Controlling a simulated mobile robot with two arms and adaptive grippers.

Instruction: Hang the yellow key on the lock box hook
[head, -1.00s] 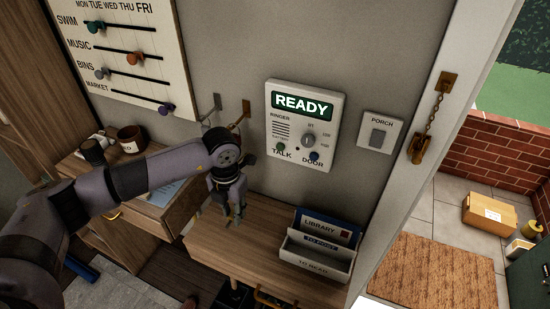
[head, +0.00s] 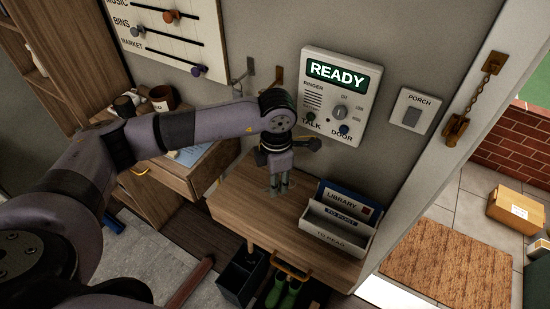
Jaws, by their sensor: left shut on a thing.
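My left gripper (head: 278,188) points down above the wooden shelf top (head: 238,208), left of the letter rack. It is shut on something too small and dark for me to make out. I cannot pick out a yellow key in this view. Two wall hooks show behind my arm: a grey one (head: 249,68) and a brass one (head: 279,74), partly hidden by my wrist. No lock box is plain to see, so I cannot tell if either hook belongs to one. My right gripper is not in view.
The READY intercom panel (head: 338,101) and the porch switch (head: 411,115) are on the wall to the right. A letter rack (head: 326,242) stands on the shelf's right end. A brown mug (head: 162,98) stands farther left. A door chain (head: 488,77) hangs on the door frame.

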